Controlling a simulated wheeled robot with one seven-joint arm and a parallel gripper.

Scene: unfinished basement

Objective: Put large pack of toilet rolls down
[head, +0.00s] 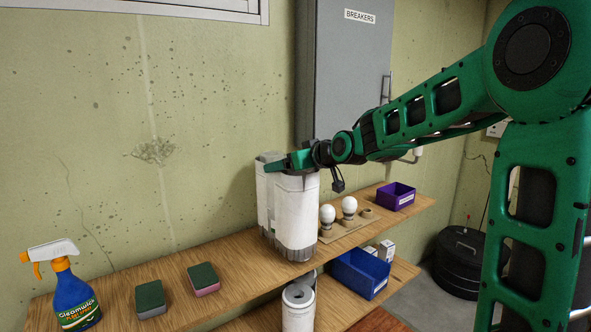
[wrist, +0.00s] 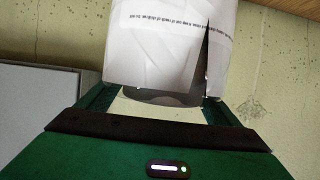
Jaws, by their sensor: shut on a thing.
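The large pack of toilet rolls (head: 294,215) is a tall white wrapped bundle on the upper wooden shelf, upright against the wall. It looks to be at shelf height; I cannot tell whether its base touches the board. My gripper (head: 294,163) reaches in from the right and is shut on the top of the pack. In the wrist view the white wrapping (wrist: 160,45) with a line of small print fills the space ahead of the fingers (wrist: 158,100). The pack's far side is hidden.
On the upper shelf (head: 240,262), a spray bottle (head: 73,290) and two sponges (head: 150,299) (head: 203,279) stand left. Light bulbs (head: 349,208) and a purple bin (head: 396,196) stand right. Below are a blue bin (head: 358,273) and white rolls (head: 298,308). A grey breaker cabinet (head: 345,75) is behind.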

